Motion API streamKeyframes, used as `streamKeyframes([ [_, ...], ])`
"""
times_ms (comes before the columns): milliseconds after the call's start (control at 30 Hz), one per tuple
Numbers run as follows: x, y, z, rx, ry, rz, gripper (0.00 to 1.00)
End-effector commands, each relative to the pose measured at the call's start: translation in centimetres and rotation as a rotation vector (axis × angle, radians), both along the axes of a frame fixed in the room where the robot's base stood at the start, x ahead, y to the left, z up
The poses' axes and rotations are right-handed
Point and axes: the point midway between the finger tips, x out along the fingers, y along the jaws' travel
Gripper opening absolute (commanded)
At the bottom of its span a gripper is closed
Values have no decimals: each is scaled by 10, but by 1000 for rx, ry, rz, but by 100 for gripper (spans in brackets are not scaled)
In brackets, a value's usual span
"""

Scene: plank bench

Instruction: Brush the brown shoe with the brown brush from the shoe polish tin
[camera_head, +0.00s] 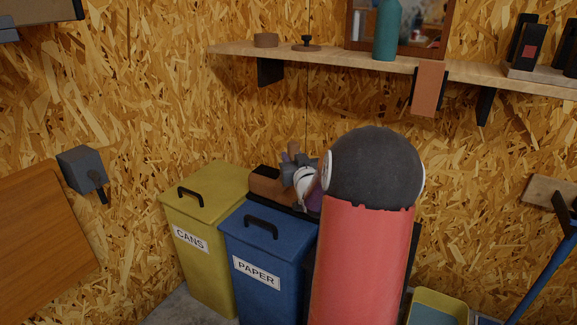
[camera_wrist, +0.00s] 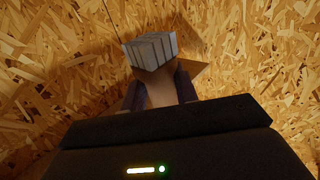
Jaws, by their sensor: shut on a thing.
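My gripper (camera_head: 294,172) is beyond the bins, partly hidden by my own arm. In the wrist view its two dark fingers (camera_wrist: 160,92) are shut on a tan-brown brush handle. The brush ends in a pale grey, ridged block (camera_wrist: 150,50) that points away from the wrist.
A yellow CANS bin (camera_head: 203,235) and a blue PAPER bin (camera_head: 262,262) stand in front. A wall shelf (camera_head: 345,63) above carries a low brown tin (camera_head: 266,40), a dark lidded piece (camera_head: 306,44) and a teal bottle (camera_head: 387,30). A grey wall box (camera_head: 80,169) is at left.

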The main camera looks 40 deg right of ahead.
Motion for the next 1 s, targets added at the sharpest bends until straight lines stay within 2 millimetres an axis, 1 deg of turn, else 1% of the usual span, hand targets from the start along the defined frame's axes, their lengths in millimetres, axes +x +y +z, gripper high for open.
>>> streamKeyframes([
  [133, 0, 0, -2, 0, 4, 0, 7],
  [267, 0, 0, -7, -1, 6, 1, 7],
  [467, 0, 1, -25, 1, 6, 1, 7],
  [800, 0, 1, -66, -3, 3, 1, 7],
  [1000, 0, 1, -73, -2, 4, 1, 7],
])
